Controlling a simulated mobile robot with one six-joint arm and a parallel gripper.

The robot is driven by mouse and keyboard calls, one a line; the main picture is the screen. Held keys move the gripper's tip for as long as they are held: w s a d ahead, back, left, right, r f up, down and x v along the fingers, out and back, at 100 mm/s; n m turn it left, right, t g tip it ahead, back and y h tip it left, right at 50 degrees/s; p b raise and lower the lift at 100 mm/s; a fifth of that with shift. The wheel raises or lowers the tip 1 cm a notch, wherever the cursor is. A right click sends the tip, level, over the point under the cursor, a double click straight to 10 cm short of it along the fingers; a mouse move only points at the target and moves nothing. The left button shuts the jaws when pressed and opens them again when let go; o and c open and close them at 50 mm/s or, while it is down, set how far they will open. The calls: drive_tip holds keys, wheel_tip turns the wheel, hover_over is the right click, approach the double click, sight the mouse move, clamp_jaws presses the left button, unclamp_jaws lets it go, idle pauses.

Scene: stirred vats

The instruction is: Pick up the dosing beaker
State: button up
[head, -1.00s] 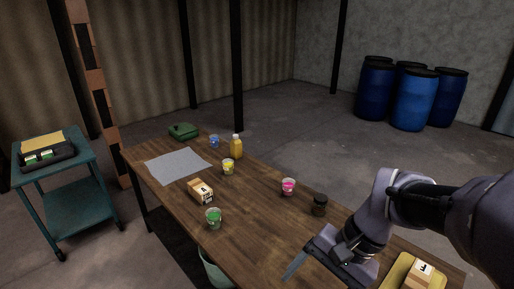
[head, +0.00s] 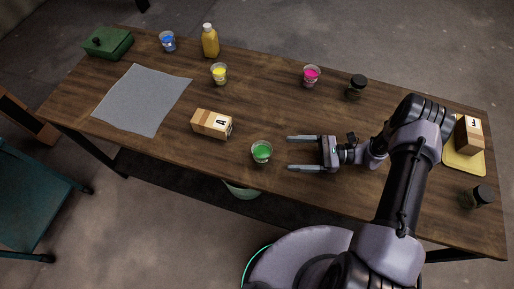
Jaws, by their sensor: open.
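Several small clear beakers with coloured contents stand upright on the wooden table (head: 280,105): green (head: 262,153), yellow (head: 219,74), pink (head: 310,77) and blue (head: 168,42). I cannot tell by any label which is the dosing beaker. My gripper (head: 290,153) is open and empty, its two fingers pointing left at the green beaker. The green beaker is a short gap beyond the fingertips, in line with the space between them, and apart from them.
A box marked A (head: 208,124) lies left of the green beaker. A yellow bottle (head: 210,43), dark jar (head: 355,88), grey mat (head: 143,98) and green case (head: 108,43) are farther off. At right are a yellow tray (head: 463,166) with a box and another dark jar (head: 477,197).

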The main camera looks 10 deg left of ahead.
drive_tip(key=b, duration=0.2)
hover_over(262, 155)
drive_tip(key=s+a, duration=0.2)
drive_tip(key=a, duration=0.1)
drive_tip(key=shift+d+r, duration=0.1)
drive_tip(key=shift+r, duration=0.25)
drive_tip(key=c, duration=1.6)
drive_tip(key=shift+r, duration=0.1)
